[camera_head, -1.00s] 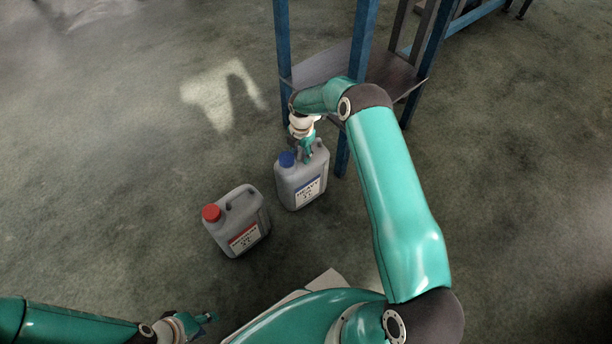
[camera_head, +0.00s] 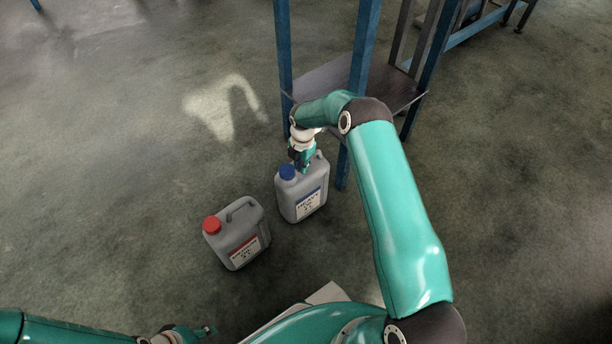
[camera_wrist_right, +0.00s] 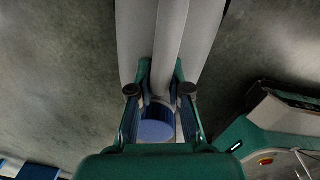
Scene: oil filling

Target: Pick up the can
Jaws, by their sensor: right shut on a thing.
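A grey can with a blue cap and a blue-banded label (camera_head: 304,204) stands upright on the floor near the shelf legs. My right gripper (camera_head: 304,166) is at its top, beside the blue cap. In the right wrist view, the fingers (camera_wrist_right: 160,92) are shut on the can's grey handle (camera_wrist_right: 166,50), with the blue cap (camera_wrist_right: 157,131) showing below it. A second grey can with a red cap and red label (camera_head: 240,240) stands to the left, apart from the gripper. My left gripper (camera_head: 205,331) is low at the left; its finger opening is unclear.
A blue-legged frame with a dark shelf (camera_head: 400,92) stands just behind and right of the blue-capped can, with one leg (camera_head: 342,168) close to it. The floor (camera_head: 120,180) to the left is clear.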

